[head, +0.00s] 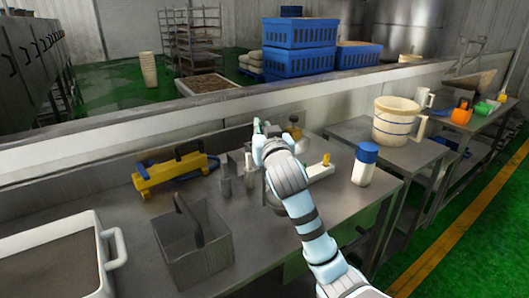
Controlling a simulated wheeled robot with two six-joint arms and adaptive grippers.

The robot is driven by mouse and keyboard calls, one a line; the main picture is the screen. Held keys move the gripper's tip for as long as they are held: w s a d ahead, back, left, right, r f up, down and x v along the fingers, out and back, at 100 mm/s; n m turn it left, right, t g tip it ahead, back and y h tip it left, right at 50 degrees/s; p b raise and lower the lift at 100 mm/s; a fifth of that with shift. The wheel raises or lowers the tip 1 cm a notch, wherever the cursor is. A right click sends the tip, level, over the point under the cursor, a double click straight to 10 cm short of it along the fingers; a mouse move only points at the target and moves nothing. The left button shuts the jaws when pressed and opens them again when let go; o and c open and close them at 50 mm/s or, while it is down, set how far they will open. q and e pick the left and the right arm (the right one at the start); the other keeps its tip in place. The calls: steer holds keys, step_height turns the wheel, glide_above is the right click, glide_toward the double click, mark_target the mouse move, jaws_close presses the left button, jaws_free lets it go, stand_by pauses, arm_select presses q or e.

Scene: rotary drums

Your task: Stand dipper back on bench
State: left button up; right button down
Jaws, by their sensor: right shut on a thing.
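My right arm reaches in from the bottom right over the steel bench (120,220). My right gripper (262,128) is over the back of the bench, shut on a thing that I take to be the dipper. The arm and wrist hide most of what it holds. Narrow grey metal pieces (225,178) stand just left of the gripper; I cannot tell whether they belong to the dipper. I cannot tell whether the held thing touches the bench. My left gripper is not in view.
A grey open box with a handle (196,248) and a white-rimmed tray (108,252) stand at the front left. A yellow tool (176,172) lies behind them. A bucket (396,122) stands farther right.

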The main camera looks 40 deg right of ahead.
step_height(320, 180, down, 4)
steer(key=shift+s+f+b, duration=0.1)
steer(key=shift+f+b, duration=0.15)
steer(key=shift+b, duration=0.1)
steer(key=shift+f, duration=0.2)
steer(key=c, duration=1.6)
jaws_free()
steer(key=shift+c, duration=0.2)
steer(key=shift+r, duration=0.1)
steer(key=v, duration=1.2)
